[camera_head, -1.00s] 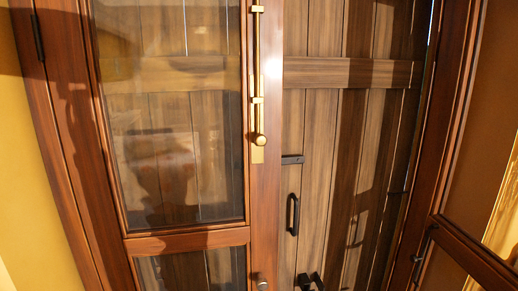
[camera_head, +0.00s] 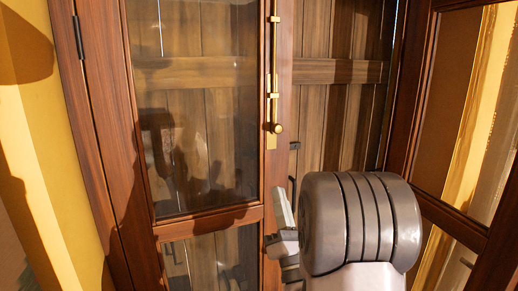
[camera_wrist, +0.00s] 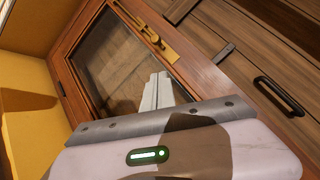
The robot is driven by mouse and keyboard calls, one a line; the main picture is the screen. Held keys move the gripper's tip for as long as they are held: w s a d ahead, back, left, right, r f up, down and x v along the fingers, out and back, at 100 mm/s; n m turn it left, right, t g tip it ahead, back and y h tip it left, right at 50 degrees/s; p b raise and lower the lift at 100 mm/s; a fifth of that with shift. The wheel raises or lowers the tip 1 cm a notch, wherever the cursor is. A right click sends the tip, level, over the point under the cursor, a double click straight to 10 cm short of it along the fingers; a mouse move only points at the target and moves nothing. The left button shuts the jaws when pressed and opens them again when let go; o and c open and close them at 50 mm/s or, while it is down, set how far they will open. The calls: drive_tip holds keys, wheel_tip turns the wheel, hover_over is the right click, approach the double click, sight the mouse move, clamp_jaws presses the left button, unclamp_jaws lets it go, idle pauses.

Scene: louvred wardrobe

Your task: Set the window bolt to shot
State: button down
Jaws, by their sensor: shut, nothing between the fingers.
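The brass window bolt (camera_head: 273,108) runs upright along the inner stile of the glazed window leaf (camera_head: 195,100). Its small round knob (camera_head: 277,128) sits near the bottom of the visible brass, below the guide brackets. The bolt's top end is cut off by the frame. The bolt also shows in the wrist view (camera_wrist: 148,34), slanting across the top. My gripper (camera_head: 282,205) is below the bolt and apart from it, with its fingers together and empty. In the wrist view the pale fingertips (camera_wrist: 158,88) appear against the glass, short of the bolt.
Behind the window are wooden plank shutters (camera_head: 325,45). A black pull handle (camera_wrist: 278,96) and a small black latch (camera_wrist: 223,52) are on the planks. Another glazed leaf (camera_head: 440,110) stands open at the right. A yellow wall (camera_head: 50,150) is at the left.

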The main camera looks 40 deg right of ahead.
drive_tip(key=shift+d+r, duration=0.1)
drive_tip(key=p, duration=0.8)
approach(276, 128)
drive_tip(key=w, duration=0.2)
drive_tip(key=w+d+r, duration=0.2)
drive_tip(key=w, duration=0.1)
drive_tip(key=shift+w, duration=0.35)
wheel_tip(276, 128, up, 3)
drive_tip(key=p, duration=0.2)
drive_tip(key=shift+s+a+r+p, duration=0.1)
drive_tip(key=shift+a+r+p, duration=0.1)
drive_tip(key=shift+p, duration=0.2)
drive_tip(key=shift+d+f, duration=0.1)
drive_tip(key=shift+d, duration=0.05)
